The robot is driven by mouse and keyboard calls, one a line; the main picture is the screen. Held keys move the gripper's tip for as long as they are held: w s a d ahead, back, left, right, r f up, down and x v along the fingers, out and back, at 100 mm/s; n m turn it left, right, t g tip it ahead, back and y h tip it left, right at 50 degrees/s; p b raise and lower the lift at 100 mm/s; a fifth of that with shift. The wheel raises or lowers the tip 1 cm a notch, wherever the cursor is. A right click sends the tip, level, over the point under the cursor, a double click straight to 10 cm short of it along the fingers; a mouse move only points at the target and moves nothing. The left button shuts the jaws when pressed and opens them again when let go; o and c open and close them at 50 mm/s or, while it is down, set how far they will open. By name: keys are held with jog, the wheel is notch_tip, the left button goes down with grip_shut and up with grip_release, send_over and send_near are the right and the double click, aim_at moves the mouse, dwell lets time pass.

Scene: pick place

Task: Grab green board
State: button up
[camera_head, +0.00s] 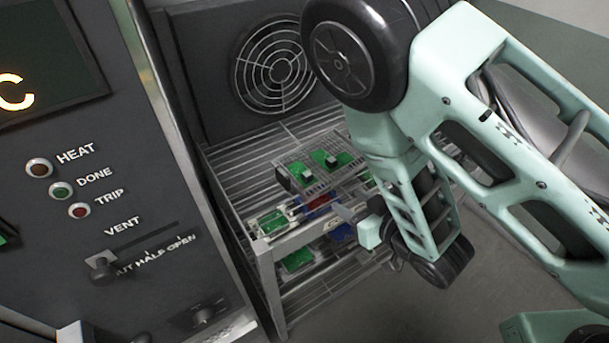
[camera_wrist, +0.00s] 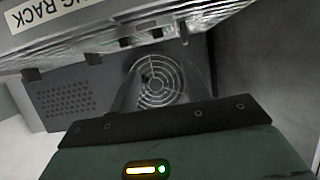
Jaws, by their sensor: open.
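Several green boards lie on the wire rack (camera_head: 236,180) in the head view. One green board (camera_head: 272,221) is in a pale frame at the front left of the upper shelf. Two more, a left one (camera_head: 298,174) and a right one (camera_head: 333,158), are further back. Another green board (camera_head: 298,260) lies on the lower level. My gripper (camera_head: 352,216) is at the rack's front right, open, with no board seen in it. Its fingers (camera_wrist: 165,85) point towards the fan in the wrist view. My arm hides the rack's right part.
A red and blue item (camera_head: 318,205) and a blue item (camera_head: 342,232) lie near the gripper. A fan grille (camera_head: 275,63) is on the back wall. A dark control panel (camera_head: 120,170) stands at left. The rack's labelled edge (camera_wrist: 60,15) shows in the wrist view.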

aim_at(310, 177)
jog(key=b+x, duration=0.2)
jog(key=b, duration=0.2)
jog(key=b+x, duration=0.2)
jog(key=b, duration=0.2)
jog(key=b+x, duration=0.2)
jog(key=b, duration=0.2)
jog(key=shift+a+f, duration=0.1)
jog(key=shift+f, duration=0.25)
jog(key=shift+w+a+r, duration=0.1)
jog(key=shift+w+a, duration=0.1)
jog(key=shift+w, duration=0.2)
jog(key=shift+f+p+x, duration=0.2)
jog(key=shift+p+x, duration=1.25)
jog(key=shift+x, duration=3.25)
jog(key=shift+d, duration=0.15)
grip_shut()
